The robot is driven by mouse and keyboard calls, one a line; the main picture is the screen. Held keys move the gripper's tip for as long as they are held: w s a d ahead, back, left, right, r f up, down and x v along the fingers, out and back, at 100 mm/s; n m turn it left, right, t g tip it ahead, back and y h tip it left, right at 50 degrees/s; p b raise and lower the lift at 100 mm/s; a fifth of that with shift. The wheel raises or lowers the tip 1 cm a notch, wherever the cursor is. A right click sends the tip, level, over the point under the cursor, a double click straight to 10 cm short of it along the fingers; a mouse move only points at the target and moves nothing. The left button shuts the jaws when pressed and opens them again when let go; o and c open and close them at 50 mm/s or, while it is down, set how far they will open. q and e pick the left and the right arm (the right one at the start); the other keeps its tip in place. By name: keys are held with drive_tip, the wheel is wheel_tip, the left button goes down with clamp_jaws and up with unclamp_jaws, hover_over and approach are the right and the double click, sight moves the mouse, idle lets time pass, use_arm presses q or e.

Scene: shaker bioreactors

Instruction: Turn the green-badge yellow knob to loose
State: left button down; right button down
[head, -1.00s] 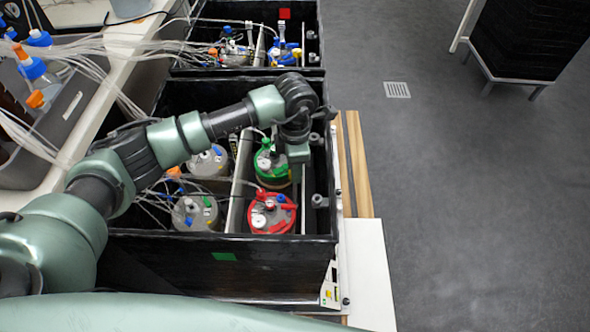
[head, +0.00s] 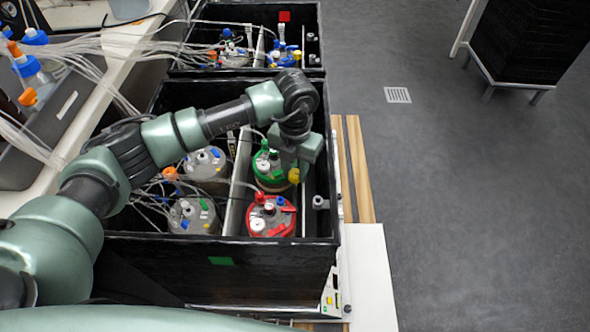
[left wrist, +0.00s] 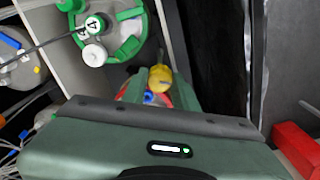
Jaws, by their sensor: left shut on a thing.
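A round yellow knob (head: 293,175) shows just below my left gripper (head: 296,166) in the head view. It is on the right side of the near black box, beside the green-lidded vessel (head: 269,163). In the left wrist view the yellow knob (left wrist: 160,77) sits at the fingertips of my left gripper (left wrist: 155,92), which is shut on it. Red and blue bits show between the fingers. The knob's base and any position marking are hidden. A green badge (head: 221,260) is on the near box's front wall. My right gripper is out of view.
A red-lidded vessel (head: 270,214) and two grey vessels stand in the near box (head: 150,262). A grey knob (head: 320,202) is on its right side. A second box with a red badge (head: 284,16) stands behind.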

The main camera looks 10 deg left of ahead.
use_arm(q)
drive_tip(key=n, duration=0.5)
drive_tip(key=shift+r, duration=0.1)
idle(0.4)
drive_tip(key=c, duration=1.1)
unclamp_jaws()
wheel_tip(320, 180, up, 8)
drive_tip(key=shift+f+b, duration=0.1)
drive_tip(key=shift+b, duration=0.4)
